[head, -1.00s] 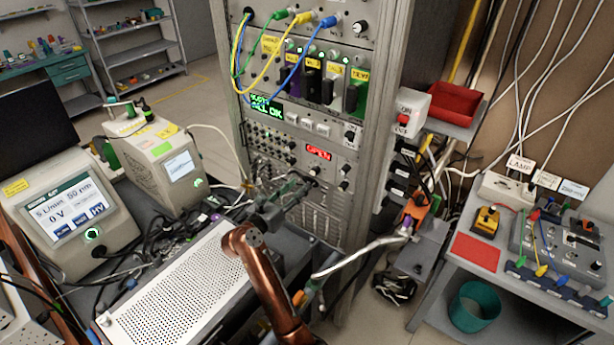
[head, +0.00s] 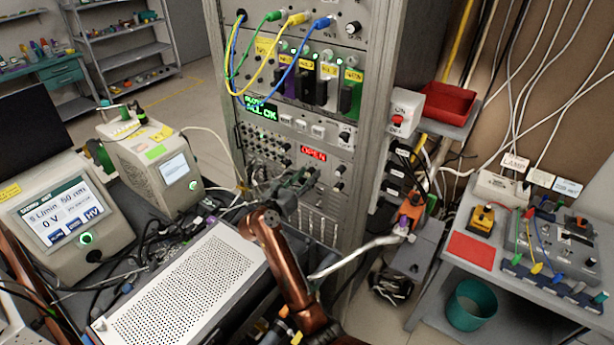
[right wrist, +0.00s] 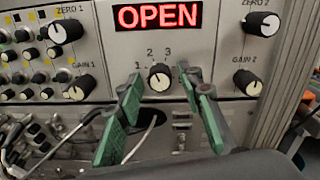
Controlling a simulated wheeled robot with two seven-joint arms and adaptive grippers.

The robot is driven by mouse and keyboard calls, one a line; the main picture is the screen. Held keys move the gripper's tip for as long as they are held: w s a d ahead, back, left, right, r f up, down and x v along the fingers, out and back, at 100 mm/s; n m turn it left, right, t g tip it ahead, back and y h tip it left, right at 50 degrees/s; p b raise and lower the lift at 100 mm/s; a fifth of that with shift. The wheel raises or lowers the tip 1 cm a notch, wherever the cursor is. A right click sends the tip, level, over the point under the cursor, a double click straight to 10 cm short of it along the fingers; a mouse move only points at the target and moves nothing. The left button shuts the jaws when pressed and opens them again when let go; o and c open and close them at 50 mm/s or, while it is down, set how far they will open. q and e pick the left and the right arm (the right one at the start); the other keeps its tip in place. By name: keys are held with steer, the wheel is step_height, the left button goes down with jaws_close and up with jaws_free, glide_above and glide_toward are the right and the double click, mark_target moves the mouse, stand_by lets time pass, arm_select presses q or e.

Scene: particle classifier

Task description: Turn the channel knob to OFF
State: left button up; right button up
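The channel knob (right wrist: 159,77) is a small black knob with a light face on the grey rack panel, below the red OPEN display (right wrist: 157,17). The numbers 1, 2 and 3 show around it. I see no readable OFF label, and the pointer's direction is too small to be sure of. My right gripper (right wrist: 161,85) is open, its green-padded fingers on either side of the knob in the picture. Contact cannot be told. In the head view, the right gripper (head: 293,184) is at the panel below the OPEN display (head: 313,154). My left gripper is out of view.
ZERO 1 (right wrist: 66,31), GAIN 1 (right wrist: 80,87), ZERO 2 (right wrist: 262,25) and GAIN 2 (right wrist: 248,83) knobs flank the channel knob. Cables (right wrist: 40,140) hang at lower left. A perforated white box (head: 185,285) lies under my right arm.

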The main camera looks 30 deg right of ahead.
jaws_close()
steer(key=shift+a+r+n+p, duration=0.15)
steer(key=shift+n+p, duration=0.35)
steer(key=shift+p, duration=0.35)
steer(key=n+p, duration=1.2)
steer(key=p, duration=0.3)
steer(key=shift+r, duration=0.15)
steer(key=n+p, duration=0.3)
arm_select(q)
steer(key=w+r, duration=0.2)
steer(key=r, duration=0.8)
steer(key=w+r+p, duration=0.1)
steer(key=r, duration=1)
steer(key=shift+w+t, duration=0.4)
arm_select(e)
steer(key=shift+f+n, duration=0.2)
steer(key=shift+n, duration=0.8)
